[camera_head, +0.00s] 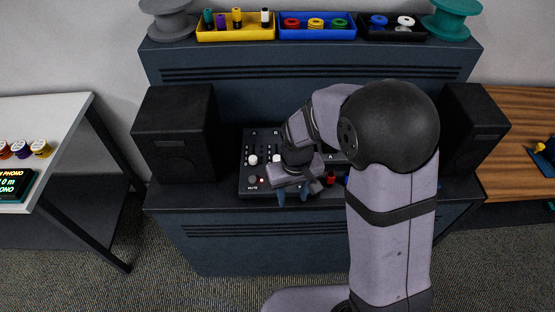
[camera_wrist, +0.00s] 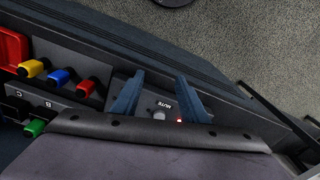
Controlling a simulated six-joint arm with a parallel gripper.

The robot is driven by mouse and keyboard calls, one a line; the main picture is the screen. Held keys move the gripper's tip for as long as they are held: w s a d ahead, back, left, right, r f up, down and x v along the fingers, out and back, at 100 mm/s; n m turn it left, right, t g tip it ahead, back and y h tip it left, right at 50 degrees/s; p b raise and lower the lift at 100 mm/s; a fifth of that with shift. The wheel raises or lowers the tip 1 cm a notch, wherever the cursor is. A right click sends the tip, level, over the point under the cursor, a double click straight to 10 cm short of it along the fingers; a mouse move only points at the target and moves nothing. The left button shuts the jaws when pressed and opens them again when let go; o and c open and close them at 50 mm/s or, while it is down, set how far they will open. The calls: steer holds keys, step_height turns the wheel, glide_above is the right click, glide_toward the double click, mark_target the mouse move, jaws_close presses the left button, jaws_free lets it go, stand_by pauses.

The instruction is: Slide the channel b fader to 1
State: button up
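The mixer (camera_head: 244,172) sits on the console between two speakers, with columns lettered A and B at its top left. A white fader cap (camera_head: 277,158) shows under B, level with another white cap (camera_head: 253,160) under A. My gripper (camera_head: 292,195) hangs over the mixer's front edge, nearer the front than the B cap and a little right of it. In the wrist view, its two blue fingers (camera_wrist: 160,85) are apart with nothing held between them. A pale round part (camera_wrist: 160,115), a MUTE label and a red light show between the fingers. The gripper body hides the fader caps there.
Red (camera_head: 331,178) and blue plugs stand right of my gripper. The wrist view shows yellow (camera_wrist: 32,68), blue (camera_wrist: 60,77), red (camera_wrist: 90,87) and green (camera_wrist: 35,127) plugs. Speakers (camera_head: 175,133) flank the mixer. Trays (camera_head: 236,34) and spools stand on the upper shelf. My arm covers the mixer's right part.

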mark_target(277, 158)
steer(key=w+a+r+t+y, duration=0.1)
steer(key=w+a+r+t, duration=0.15)
steer(key=w, duration=0.35)
steer(key=w+a+r+t, duration=0.1)
steer(key=w+r+t, duration=0.15)
steer(key=w, duration=0.35)
steer(key=shift+g, duration=0.5)
steer(key=shift+d+p+x, duration=0.15)
steer(key=shift+p+x, duration=0.45)
steer(key=shift+x, duration=1.05)
steer(key=shift+d+p+x, duration=0.15)
steer(key=shift+p+x, duration=0.45)
steer(key=shift+x, duration=1)
steer(key=shift+w, duration=0.1)
